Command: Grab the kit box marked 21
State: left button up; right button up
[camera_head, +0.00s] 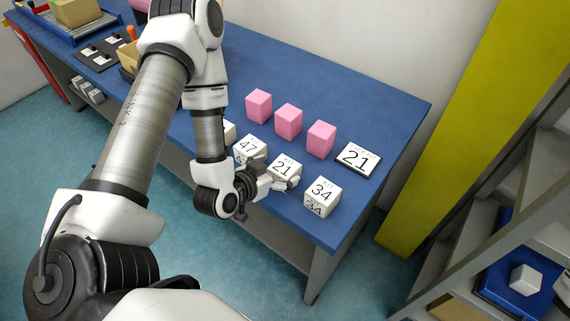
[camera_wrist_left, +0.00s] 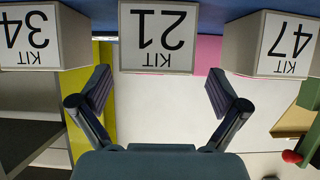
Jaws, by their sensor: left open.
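The white kit box marked 21 (camera_head: 284,168) stands in the front row on the blue table, between the box marked 47 (camera_head: 249,149) and the box marked 34 (camera_head: 321,195). In the left wrist view the box 21 (camera_wrist_left: 157,38) appears upside down and centred ahead of the fingers. My left gripper (camera_head: 274,184) is at the front side of box 21. Its two fingers (camera_wrist_left: 158,92) are spread wide, with nothing held between them. Whether a finger touches the box I cannot tell. My right gripper is not in view.
Three pink blocks (camera_head: 288,121) stand behind the kit boxes. A flat sign reading 21 (camera_head: 357,157) lies to their right. Boxes 47 and 34 stand close on either side of box 21. A yellow post (camera_head: 469,130) and a grey shelf (camera_head: 470,235) are at the right.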

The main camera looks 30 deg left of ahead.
aim_at(289, 166)
pick_arm(q)
jog(key=p+x, duration=0.1)
jog(key=x, duration=0.4)
jog(key=shift+w+d+f, duration=0.1)
jog(key=shift+w+d, duration=0.1)
jog(key=shift+w, duration=0.2)
jog(key=shift+s, duration=0.2)
jog(key=shift+s+a, duration=0.1)
jog(key=shift+c, duration=1)
jog(key=c, duration=1.1)
jog(key=shift+s, duration=0.1)
jog(key=shift+c, duration=0.7)
